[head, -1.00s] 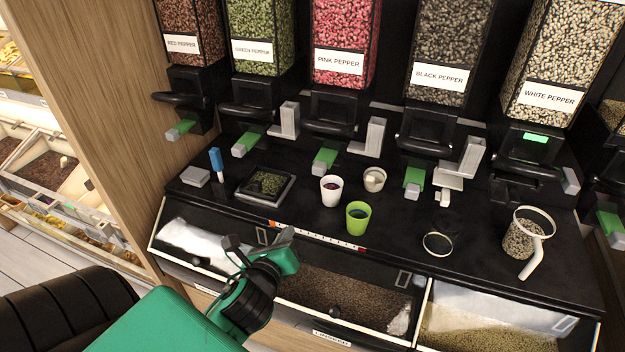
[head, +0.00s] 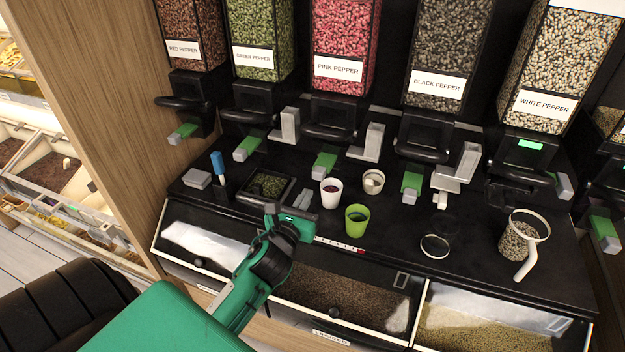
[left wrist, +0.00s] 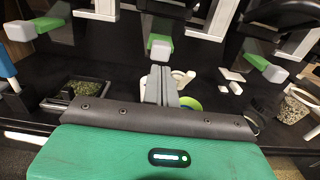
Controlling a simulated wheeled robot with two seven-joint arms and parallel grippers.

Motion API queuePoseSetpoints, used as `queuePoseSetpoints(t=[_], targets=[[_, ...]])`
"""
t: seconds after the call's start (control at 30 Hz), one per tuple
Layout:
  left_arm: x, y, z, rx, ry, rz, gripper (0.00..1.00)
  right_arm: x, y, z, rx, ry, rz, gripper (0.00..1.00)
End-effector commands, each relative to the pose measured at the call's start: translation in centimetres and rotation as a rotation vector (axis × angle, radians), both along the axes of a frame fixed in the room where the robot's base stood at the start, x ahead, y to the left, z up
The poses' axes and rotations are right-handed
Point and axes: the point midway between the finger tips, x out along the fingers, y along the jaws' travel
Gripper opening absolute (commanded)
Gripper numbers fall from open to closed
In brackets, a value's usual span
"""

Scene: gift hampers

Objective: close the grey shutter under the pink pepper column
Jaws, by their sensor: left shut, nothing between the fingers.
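The pink pepper column (head: 342,40) hangs at the back with a black outlet (head: 332,120) below its label. Under the outlet a green slide with a grey end (head: 324,165) sticks out forward; I take it as the shutter. It also shows in the left wrist view (left wrist: 160,46), just beyond my fingertips. A grey L-shaped piece (head: 370,145) stands to its right. My left gripper (head: 304,199) is shut and empty, in front of and below the slide, apart from it. My right gripper is not in view.
A white cup (head: 331,192), a green cup (head: 357,220) and a small beige cup (head: 373,181) stand right of my gripper. A black tray of green pepper (head: 268,186) lies to its left. Neighbouring columns have similar slides.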

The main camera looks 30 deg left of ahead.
Motion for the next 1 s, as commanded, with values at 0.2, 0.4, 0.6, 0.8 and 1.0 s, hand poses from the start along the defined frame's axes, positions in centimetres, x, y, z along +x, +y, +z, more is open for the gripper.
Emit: queuePoseSetpoints(t=[0.2, 0.4, 0.6, 0.8, 1.0], targets=[[3.4, 0.8, 0.3, -0.002, 0.001, 0.001, 0.0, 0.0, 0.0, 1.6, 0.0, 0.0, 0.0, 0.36], [5.0, 1.2, 0.1, -0.001, 0.002, 0.001, 0.0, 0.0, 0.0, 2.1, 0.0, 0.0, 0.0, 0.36], [5.3, 1.2, 0.0, -0.001, 0.001, 0.0, 0.0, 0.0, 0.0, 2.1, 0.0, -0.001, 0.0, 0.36], [5.2, 1.2, 0.0, -0.001, 0.001, 0.0, 0.0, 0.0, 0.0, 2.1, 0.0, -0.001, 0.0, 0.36], [7.3, 1.6, 0.0, 0.002, 0.0, -0.003, 0.0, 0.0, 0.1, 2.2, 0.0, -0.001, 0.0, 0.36]])
